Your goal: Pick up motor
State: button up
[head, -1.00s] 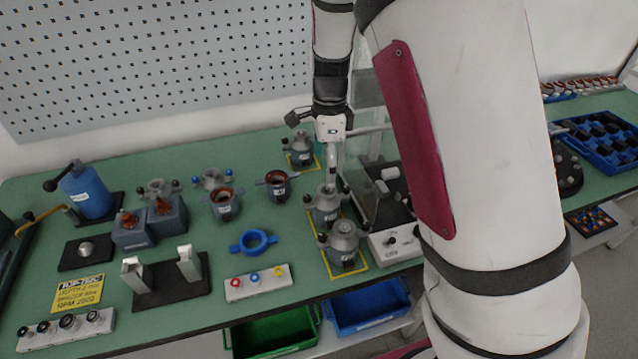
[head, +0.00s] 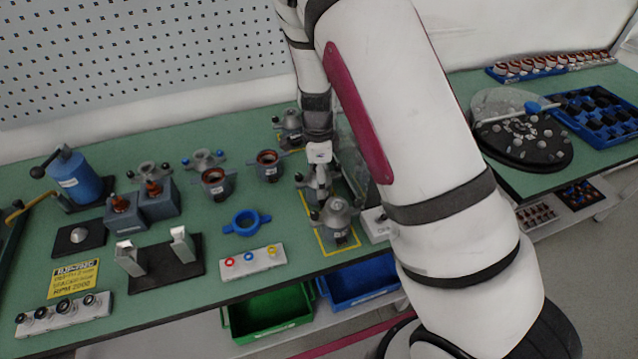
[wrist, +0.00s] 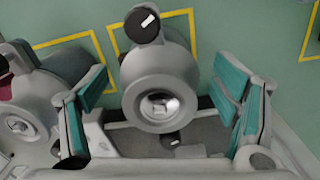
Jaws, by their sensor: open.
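Several grey metal motors stand along the right part of the green bench. A front motor (head: 338,217) stands in a yellow-outlined area and a back motor (head: 289,124) stands further off. My gripper (wrist: 163,80) is open, with teal-padded fingers to the left and right of one grey motor (wrist: 160,88). This motor has a round top with a bright centre and a black knob. Contact with the pads is not clear. In the head view my gripper (head: 319,165) is low over the middle motor (head: 314,193), partly hiding it. Another motor (wrist: 25,108) is left of my fingers.
Grey motor bodies with reddish rings (head: 216,182), a blue ring (head: 246,223) and a white block with coloured rings (head: 252,262) lie to the left. Green (head: 268,308) and blue (head: 362,284) bins are below the bench front. A pegboard (head: 140,60) stands behind.

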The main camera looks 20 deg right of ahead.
jog(key=shift+f, duration=0.85)
jog(key=shift+c, duration=0.2)
grip_shut()
jog(key=shift+r, duration=0.1)
